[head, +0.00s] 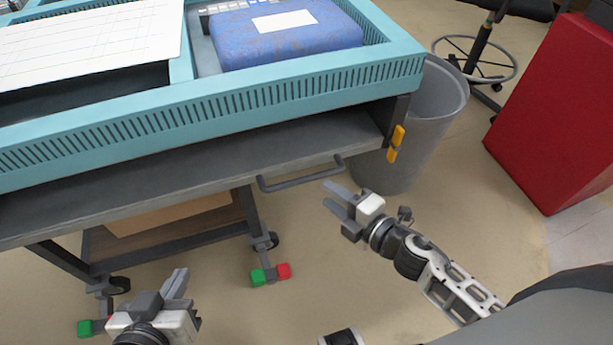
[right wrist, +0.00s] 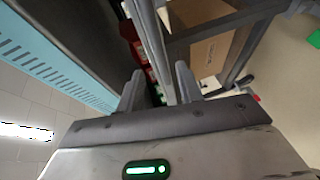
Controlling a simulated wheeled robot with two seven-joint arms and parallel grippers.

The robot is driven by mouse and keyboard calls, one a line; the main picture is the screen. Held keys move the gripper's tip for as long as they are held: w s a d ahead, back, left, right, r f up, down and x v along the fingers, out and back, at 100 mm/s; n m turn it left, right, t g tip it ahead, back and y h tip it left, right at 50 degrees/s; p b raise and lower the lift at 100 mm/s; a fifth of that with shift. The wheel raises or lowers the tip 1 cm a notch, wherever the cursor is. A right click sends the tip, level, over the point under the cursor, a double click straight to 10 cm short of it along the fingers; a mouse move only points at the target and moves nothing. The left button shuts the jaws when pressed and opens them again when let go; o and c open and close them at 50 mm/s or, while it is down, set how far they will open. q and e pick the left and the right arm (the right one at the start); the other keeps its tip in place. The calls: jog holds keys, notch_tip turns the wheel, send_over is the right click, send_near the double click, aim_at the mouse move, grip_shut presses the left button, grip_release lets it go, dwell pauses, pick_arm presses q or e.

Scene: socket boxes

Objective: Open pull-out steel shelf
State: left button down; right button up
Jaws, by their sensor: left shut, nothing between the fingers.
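The grey steel shelf (head: 235,145) lies under the teal-edged tray at the top of the wheeled cart. A dark grey bar handle (head: 300,178) sticks out from its front edge near the right end. My right gripper (head: 331,194) is just right of and below the handle, with its fingers parted and pointing toward it. In the right wrist view a grey bar (right wrist: 157,52) shows beyond and between the fingers; I cannot tell whether it is the handle. My left gripper (head: 180,280) is shut and empty at lower left, below the shelf and well apart from the handle.
A blue box (head: 290,45) and a white panel (head: 90,40) lie in the teal tray (head: 270,85). A grey bin (head: 425,125) stands beside the cart. A red cabinet (head: 560,115) is at right. The cart's caster legs (head: 262,240) stand below; the floor in front is clear.

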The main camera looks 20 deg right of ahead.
aim_at(309, 180)
jog(key=x, duration=0.8)
jog(key=shift+w+a, duration=0.1)
jog(key=shift+w, duration=0.1)
grip_shut()
